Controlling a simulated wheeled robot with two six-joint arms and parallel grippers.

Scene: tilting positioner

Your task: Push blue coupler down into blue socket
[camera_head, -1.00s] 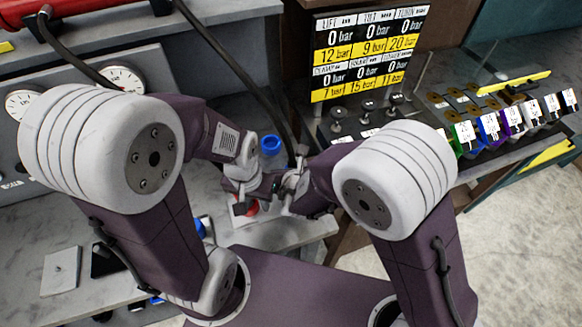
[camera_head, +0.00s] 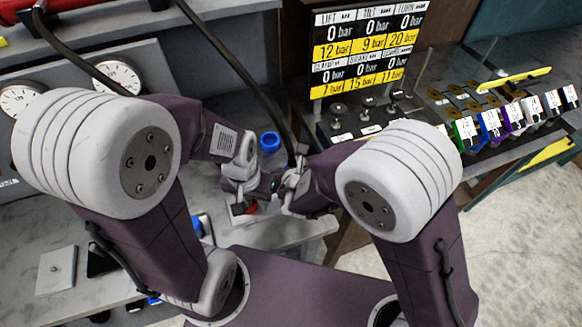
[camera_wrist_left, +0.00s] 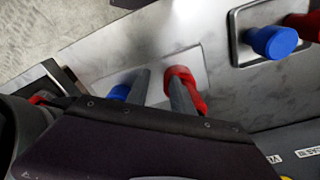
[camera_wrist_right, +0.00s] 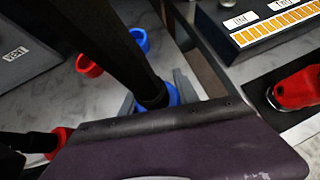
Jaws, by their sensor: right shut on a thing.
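My right gripper (camera_wrist_right: 157,95) is shut on the blue coupler (camera_wrist_right: 172,96), which has a thick black hose running up from it. The right gripper also shows in the head view (camera_head: 293,187), where the coupler is hidden. A blue ring-shaped socket (camera_wrist_right: 140,38) shows beyond the coupler in the right wrist view, apart from it there. In the head view a blue ring (camera_head: 269,142) stands behind the grippers. My left gripper (camera_wrist_left: 160,82) has its fingers apart, beside a red part (camera_wrist_left: 186,84); it also shows in the head view (camera_head: 243,205).
A red ring (camera_wrist_right: 88,65) sits beside the blue one. A blue part (camera_wrist_left: 274,42) and a red part (camera_wrist_left: 303,24) stand on a framed plate. A red object (camera_wrist_right: 297,88) lies on a dark mat. A pressure display (camera_head: 365,50) and coloured levers (camera_head: 490,120) stand at right.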

